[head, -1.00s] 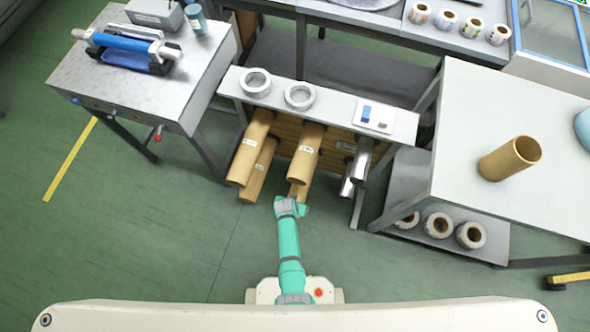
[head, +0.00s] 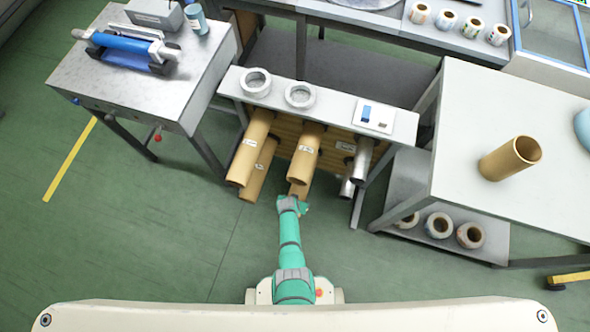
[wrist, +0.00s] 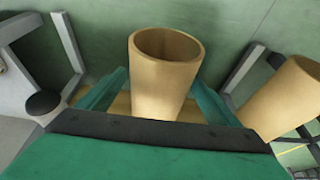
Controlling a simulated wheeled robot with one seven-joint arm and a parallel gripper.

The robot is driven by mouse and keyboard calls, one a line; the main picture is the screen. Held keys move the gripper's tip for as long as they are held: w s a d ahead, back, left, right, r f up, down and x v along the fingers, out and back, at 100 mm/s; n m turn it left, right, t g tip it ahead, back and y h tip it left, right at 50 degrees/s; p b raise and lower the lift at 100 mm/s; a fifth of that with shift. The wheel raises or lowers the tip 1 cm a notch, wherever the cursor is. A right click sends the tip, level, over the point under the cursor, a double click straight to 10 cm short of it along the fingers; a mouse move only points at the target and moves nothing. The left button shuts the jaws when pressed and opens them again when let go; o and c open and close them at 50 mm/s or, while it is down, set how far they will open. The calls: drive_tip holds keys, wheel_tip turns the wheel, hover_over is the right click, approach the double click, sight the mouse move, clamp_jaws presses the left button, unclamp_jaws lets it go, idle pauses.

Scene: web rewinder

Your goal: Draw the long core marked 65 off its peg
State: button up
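Several tan cardboard cores hang on the rack in the head view. They include an upper left core (head: 250,145), a lower left core (head: 258,172), an upper middle core (head: 305,150) and a lower middle core (head: 297,190). Some carry white labels, too small to read, so I cannot tell which is marked 65. My gripper (head: 291,205) is just in front of the lower middle core's end. In the wrist view, my gripper (wrist: 161,82) is open, its teal fingers on either side of a core (wrist: 162,80) with its hollow end showing. Another core (wrist: 283,100) is at right.
The rack's shelf (head: 335,103) above the cores bears two grey rings. Metallic tubes (head: 361,160) hang at the rack's right. A workbench (head: 110,80) stands left, and a white table (head: 465,120) with an upright core stands right. Green floor is clear in front.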

drive_tip(key=c, duration=1.3)
drive_tip(key=shift+r, duration=0.1)
drive_tip(key=shift+r, duration=0.15)
drive_tip(key=s+a, duration=0.2)
drive_tip(key=s, duration=0.5)
drive_tip(key=s+a, duration=0.2)
drive_tip(key=s, duration=0.5)
drive_tip(key=s+a, duration=0.3)
drive_tip(key=s, duration=0.4)
drive_tip(key=shift+s, duration=0.4)
drive_tip(key=shift+w, duration=0.1)
